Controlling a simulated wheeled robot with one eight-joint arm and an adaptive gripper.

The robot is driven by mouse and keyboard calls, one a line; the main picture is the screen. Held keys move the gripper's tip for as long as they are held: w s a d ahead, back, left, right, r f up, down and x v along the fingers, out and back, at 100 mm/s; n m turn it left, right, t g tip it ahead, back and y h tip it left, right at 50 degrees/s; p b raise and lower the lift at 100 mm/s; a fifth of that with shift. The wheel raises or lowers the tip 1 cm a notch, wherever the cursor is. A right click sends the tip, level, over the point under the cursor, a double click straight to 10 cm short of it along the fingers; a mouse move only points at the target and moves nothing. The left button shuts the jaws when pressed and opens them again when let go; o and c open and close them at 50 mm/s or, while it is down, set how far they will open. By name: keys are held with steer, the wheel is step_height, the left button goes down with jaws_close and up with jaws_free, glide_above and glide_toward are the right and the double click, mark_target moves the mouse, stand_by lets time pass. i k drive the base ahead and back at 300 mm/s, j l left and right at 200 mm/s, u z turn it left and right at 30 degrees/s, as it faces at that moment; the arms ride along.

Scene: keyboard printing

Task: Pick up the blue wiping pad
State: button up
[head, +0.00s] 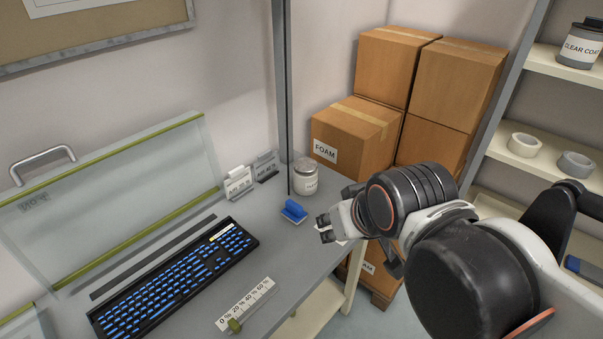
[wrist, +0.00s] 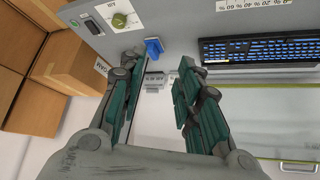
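The blue wiping pad (head: 293,211) lies on the grey desk near its right end, with a raised blue grip on top. My gripper (head: 326,228) is just to the right of the pad in the head view, apart from it. In the wrist view the pad (wrist: 154,48) shows beyond and between the two fingers. My gripper (wrist: 157,75) is open there, with its green-padded fingers spread wide and nothing between them.
A lidded, labelled jar (head: 305,177) stands close behind the pad. Small label stands (head: 239,182) are to its left, and a black keyboard (head: 178,278) with blue keys lies further left. Cardboard boxes (head: 357,138) are stacked behind. A percentage scale (head: 246,304) lies near the desk's front.

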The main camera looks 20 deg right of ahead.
mark_target(293, 212)
steer(key=i+l+u, duration=0.15)
steer(key=l+u, duration=0.2)
steer(key=u, duration=0.15)
steer(key=l+u, duration=0.45)
steer(key=j, duration=0.15)
